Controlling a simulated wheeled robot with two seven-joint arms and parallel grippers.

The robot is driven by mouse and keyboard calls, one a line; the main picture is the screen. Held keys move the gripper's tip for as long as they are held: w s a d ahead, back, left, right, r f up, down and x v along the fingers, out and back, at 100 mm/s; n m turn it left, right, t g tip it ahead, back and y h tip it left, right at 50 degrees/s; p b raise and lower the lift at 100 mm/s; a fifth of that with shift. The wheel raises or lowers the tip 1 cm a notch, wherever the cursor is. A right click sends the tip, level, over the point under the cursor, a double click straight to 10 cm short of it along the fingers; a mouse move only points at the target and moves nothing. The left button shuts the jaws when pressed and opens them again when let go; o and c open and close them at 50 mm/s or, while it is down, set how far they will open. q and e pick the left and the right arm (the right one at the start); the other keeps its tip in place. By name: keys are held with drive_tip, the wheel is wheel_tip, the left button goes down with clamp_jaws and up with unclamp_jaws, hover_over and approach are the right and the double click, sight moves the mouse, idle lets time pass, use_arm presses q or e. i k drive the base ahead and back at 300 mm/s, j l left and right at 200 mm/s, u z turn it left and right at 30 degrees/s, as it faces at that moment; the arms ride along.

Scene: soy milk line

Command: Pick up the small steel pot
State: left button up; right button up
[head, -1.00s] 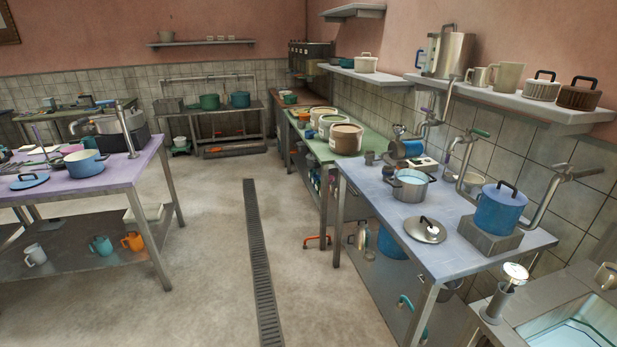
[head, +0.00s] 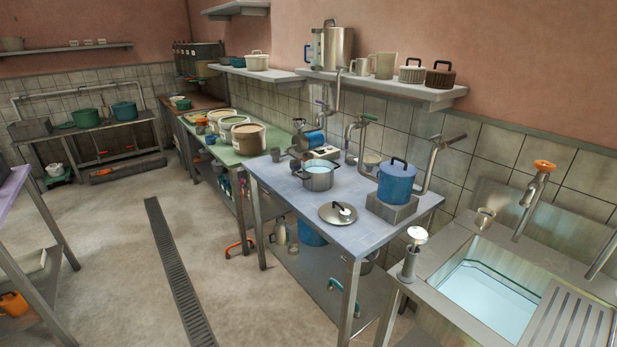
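A small steel pot (head: 318,178) with side handles stands upright on the blue-topped metal table (head: 290,193), with pale liquid visible inside. A steel lid (head: 338,213) with a dark knob lies on the table in front of it. A blue lidded pot (head: 396,182) stands to its right on a grey block (head: 391,209). Neither of my grippers shows in the head view.
A sink (head: 487,300) with water and taps stands at the right. A green table (head: 228,153) with several tubs runs behind the blue-topped table. The floor (head: 115,245) at the left is open, with a drain grate (head: 178,270). A wall shelf (head: 380,90) hangs above.

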sight(317, 174)
drive_tip(key=i+j+z, duration=0.35)
drive_tip(key=i+j, duration=0.3)
drive_tip(key=i+j+z, duration=0.2)
drive_tip(key=i+j, duration=0.2)
drive_tip(key=i+j+z, duration=0.2)
drive_tip(key=i+j, duration=0.2)
drive_tip(key=i+j+z, duration=0.15)
drive_tip(key=i+j, duration=0.15)
drive_tip(key=j, duration=0.25)
drive_tip(key=i+j+z, duration=0.2)
drive_tip(key=j, duration=0.3)
drive_tip(key=i, duration=0.05)
